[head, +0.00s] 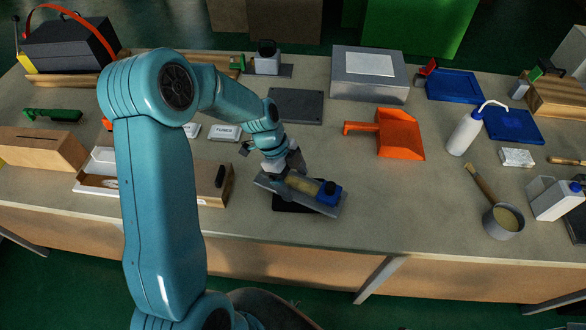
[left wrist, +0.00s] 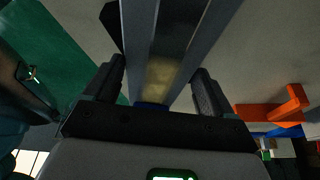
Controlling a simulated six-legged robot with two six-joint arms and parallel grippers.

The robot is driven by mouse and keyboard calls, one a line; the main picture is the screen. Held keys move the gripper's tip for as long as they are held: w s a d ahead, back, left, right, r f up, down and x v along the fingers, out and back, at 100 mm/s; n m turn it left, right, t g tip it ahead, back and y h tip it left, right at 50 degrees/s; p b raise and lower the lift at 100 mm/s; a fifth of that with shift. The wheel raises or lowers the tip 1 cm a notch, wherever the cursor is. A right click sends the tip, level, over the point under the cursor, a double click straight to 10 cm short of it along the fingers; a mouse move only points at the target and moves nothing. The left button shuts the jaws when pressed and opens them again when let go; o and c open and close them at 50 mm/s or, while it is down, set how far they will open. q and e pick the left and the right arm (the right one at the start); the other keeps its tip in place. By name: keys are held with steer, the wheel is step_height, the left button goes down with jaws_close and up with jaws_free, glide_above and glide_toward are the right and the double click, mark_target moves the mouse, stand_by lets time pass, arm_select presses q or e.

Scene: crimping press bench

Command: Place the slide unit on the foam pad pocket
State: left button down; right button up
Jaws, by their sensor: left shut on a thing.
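The slide unit (head: 331,207) is a long grey metal rail or channel with a yellowish middle part and a blue block at its right end. It lies tilted down to the right in the head view. My left gripper (head: 278,168) is shut on it from above. In the left wrist view the slide unit (left wrist: 160,75) lies between the two dark fingers of my left gripper (left wrist: 157,85). A black flat piece (head: 284,207), which looks like the foam pad, shows just under the slide unit. Its pocket is hidden, and I cannot tell whether they touch. My right gripper is not in view.
A wooden tray (head: 215,187) stands close left of the slide unit. A dark grey mat (head: 295,105) and an orange dustpan (head: 400,135) lie behind. A white bottle (head: 465,134) and a grey pot (head: 503,222) stand right. The bench between dustpan and front edge is clear.

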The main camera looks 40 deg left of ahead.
arm_select(q)
steer(key=shift+w+f, duration=0.15)
steer(key=shift+f, duration=0.4)
steer(key=shift+r, duration=0.1)
steer(key=shift+f, duration=0.2)
jaws_free()
steer(key=shift+s, duration=0.2)
steer(key=shift+r, duration=0.1)
